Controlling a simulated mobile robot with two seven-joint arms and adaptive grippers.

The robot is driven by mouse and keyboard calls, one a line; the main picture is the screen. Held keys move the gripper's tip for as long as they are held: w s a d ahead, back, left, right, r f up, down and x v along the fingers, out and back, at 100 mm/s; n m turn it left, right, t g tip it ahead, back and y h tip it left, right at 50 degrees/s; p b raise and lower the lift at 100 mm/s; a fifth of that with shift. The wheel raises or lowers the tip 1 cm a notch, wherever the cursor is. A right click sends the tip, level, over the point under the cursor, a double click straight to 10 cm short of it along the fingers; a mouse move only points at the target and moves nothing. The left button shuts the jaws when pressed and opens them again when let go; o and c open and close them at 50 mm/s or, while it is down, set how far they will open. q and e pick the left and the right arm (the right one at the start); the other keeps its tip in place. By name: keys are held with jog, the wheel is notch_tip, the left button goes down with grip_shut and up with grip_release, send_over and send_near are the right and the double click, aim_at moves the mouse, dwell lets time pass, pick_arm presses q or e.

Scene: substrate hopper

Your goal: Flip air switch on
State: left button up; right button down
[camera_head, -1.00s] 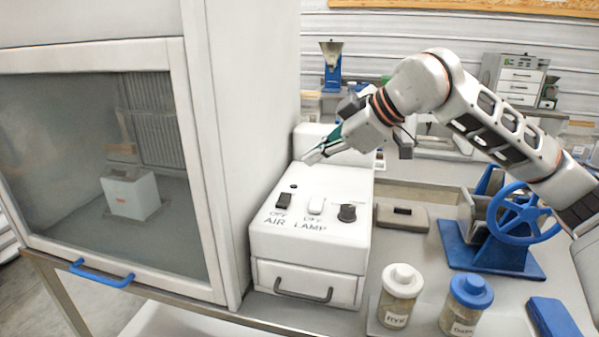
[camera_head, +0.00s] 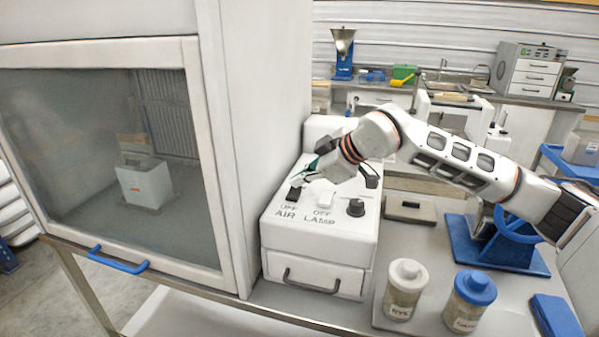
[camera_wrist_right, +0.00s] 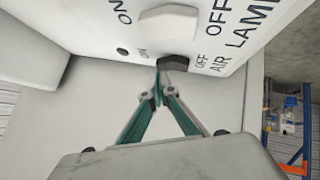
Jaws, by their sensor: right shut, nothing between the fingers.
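The black AIR switch (camera_head: 294,194) is on the sloped top of the white control box (camera_head: 340,235), above the printed words OFF and AIR. It also shows in the wrist view as a black rocker (camera_wrist_right: 175,62). My right gripper (camera_head: 298,178) is shut and empty, with its tips right by the far end of this switch. In the wrist view the closed green fingertips (camera_wrist_right: 158,88) reach the switch's edge; I cannot tell whether they touch it. The left gripper is not in view.
The white LAMP switch (camera_head: 324,199) and a black knob (camera_head: 355,207) sit to the right of the AIR switch. A tall glass-fronted cabinet (camera_head: 232,150) stands close on the left. Two lidded jars (camera_head: 405,290) and a blue-wheeled device (camera_head: 490,245) are to the right.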

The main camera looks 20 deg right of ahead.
jog(key=shift+w+d+f+b, duration=0.15)
jog(key=shift+w+f+b, duration=0.05)
jog(key=shift+f+b, duration=0.15)
jog(key=shift+w+d+f+m+g+y, duration=0.1)
jog(key=shift+m+g+y, duration=0.2)
jog(key=shift+g, duration=0.2)
jog(key=shift+s+a+r, duration=0.2)
jog(key=shift+s+a, duration=0.25)
jog(key=shift+s, duration=0.25)
jog(key=shift+r, duration=0.1)
